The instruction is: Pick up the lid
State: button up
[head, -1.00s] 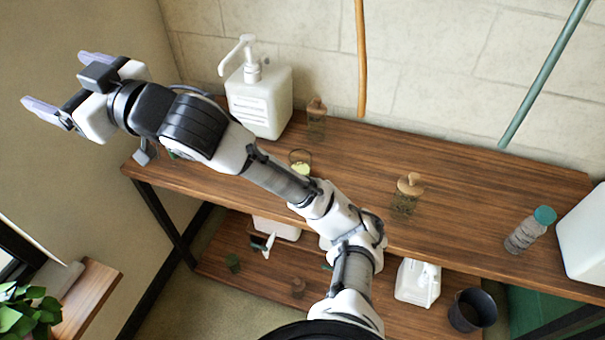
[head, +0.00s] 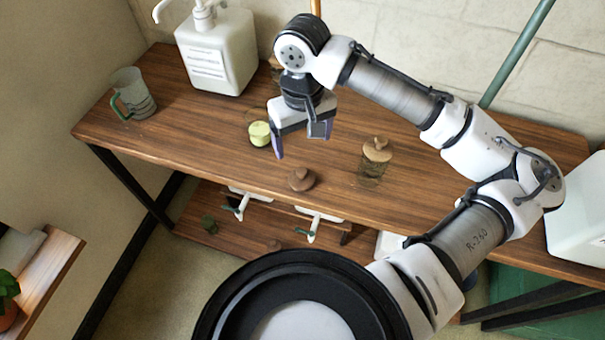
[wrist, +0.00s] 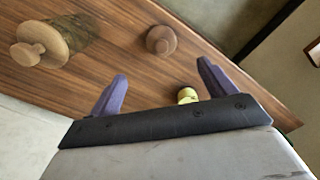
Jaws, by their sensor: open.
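A loose round brown wooden lid (head: 302,180) with a knob on top lies near the front edge of the wooden table. It also shows in the wrist view (wrist: 161,40), beyond the fingertips. My gripper (head: 300,142) is open and empty, pointing down above the table, behind the lid in the head view. Its purple fingers also show in the wrist view (wrist: 162,75). A second wooden lid (head: 377,150) sits on a glass jar (head: 371,172) to the right; this jar's lid is at upper left in the wrist view (wrist: 40,42).
A glass with a yellow-green filling (head: 259,134) stands left of my gripper. A white pump bottle (head: 217,50) and a grey mug (head: 133,95) stand further left. A lower shelf (head: 210,235) holds white containers with taps. The tabletop between mug and lid is mostly clear.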

aim_at(302, 171)
notch_tip(302, 171, down, 12)
jog(key=shift+a+f+p, duration=0.1)
jog(key=shift+f+p, duration=0.1)
jog(key=shift+p, duration=0.8)
jog(key=c, duration=1.1)
jog(key=shift+o, duration=0.2)
jog(key=shift+r, duration=0.1)
